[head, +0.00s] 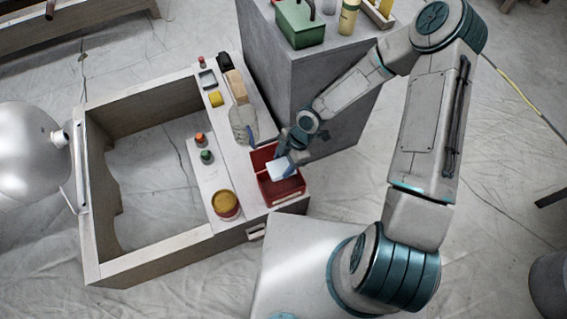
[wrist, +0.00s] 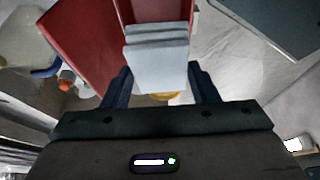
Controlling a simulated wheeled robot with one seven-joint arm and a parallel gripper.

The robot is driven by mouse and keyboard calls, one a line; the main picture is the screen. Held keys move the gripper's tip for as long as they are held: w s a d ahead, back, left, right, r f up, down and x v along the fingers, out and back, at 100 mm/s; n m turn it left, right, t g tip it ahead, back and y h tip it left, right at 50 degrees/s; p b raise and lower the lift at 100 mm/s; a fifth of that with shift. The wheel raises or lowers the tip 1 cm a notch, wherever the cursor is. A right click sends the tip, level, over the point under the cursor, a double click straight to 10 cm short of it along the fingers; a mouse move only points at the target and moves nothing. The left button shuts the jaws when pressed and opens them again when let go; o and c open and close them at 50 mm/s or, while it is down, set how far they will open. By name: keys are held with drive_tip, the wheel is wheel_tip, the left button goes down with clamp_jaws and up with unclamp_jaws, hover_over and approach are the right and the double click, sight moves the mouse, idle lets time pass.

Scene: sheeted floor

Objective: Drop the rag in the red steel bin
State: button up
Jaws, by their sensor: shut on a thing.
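The rag (head: 281,169) is a pale, folded cloth. My gripper (head: 292,156) is shut on it and holds it over the red steel bin (head: 290,191). In the wrist view the rag (wrist: 157,62) sits between the two dark fingers of my gripper (wrist: 160,82), with its far end over the bin's opening. The red bin (wrist: 80,45) fills the upper left there, with a broad red panel beside the opening. The rag and gripper hide part of the bin's inside. I cannot tell whether the rag touches the bin.
The bin stands at the near right corner of a wooden frame bench (head: 170,247). A yellow-topped tin (head: 226,205), small orange and green items and a clear bottle (head: 242,122) are left of it. A grey cabinet (head: 300,85) with a green box (head: 299,24) stands behind.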

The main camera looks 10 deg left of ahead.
wheel_tip(320, 180, down, 7)
drive_tip(key=b, duration=0.6)
drive_tip(key=shift+a, duration=0.1)
drive_tip(key=o, duration=1)
drive_tip(key=shift+o, duration=0.2)
drive_tip(key=shift+r, duration=0.1)
drive_tip(key=p+v, duration=0.5)
drive_tip(key=v, duration=0.8)
drive_tip(key=shift+r, duration=0.3)
drive_tip(key=shift+w, duration=0.1)
